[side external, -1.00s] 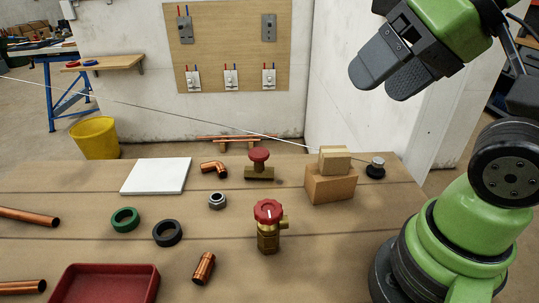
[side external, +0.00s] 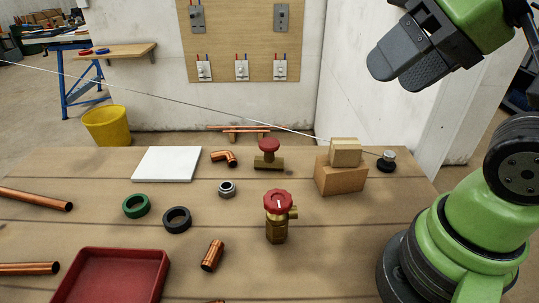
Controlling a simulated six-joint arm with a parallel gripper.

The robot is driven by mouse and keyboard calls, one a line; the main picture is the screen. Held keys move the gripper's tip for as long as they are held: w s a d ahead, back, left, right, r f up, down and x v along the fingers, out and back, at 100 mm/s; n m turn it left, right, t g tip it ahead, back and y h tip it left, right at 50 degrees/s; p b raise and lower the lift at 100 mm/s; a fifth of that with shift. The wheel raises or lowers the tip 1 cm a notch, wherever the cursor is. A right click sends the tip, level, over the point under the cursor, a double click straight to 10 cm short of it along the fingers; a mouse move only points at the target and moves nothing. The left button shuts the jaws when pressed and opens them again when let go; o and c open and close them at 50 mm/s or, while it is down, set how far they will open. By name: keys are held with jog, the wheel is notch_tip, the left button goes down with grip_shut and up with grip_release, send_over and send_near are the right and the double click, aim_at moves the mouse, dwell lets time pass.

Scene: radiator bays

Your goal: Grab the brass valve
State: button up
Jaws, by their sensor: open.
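A brass valve (side external: 277,215) with a red knob stands upright near the middle of the wooden table. A second brass valve (side external: 268,157) with a red round handle sits further back, just left of the boxes. The picture does not settle which of the two the task means. My gripper (side external: 400,73) is at the upper right, high above the table's back right part. It is open, and its two dark fingers are apart from both valves and hold nothing visible.
A cardboard box (side external: 341,178) with a wooden block (side external: 345,152) on top stands right of the valves, with a dark puck (side external: 386,163) beside it. A copper elbow (side external: 223,157), steel nut (side external: 227,189), black ring (side external: 177,220) and copper coupling (side external: 212,255) lie left. A red tray (side external: 160,270) is front left.

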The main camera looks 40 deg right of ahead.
jog(key=shift+w, duration=0.1)
jog(key=n+g+h, duration=0.2)
jog(key=n+g, duration=0.5)
jog(key=n, duration=0.5)
send_over(269, 156)
jog(key=d, duration=0.1)
jog(key=f, duration=1.5)
jog(key=w+f, duration=0.1)
jog(key=f, duration=0.6)
jog(key=shift+f, duration=0.15)
notch_tip(269, 156, down, 7)
jog(key=shift+f, duration=0.15)
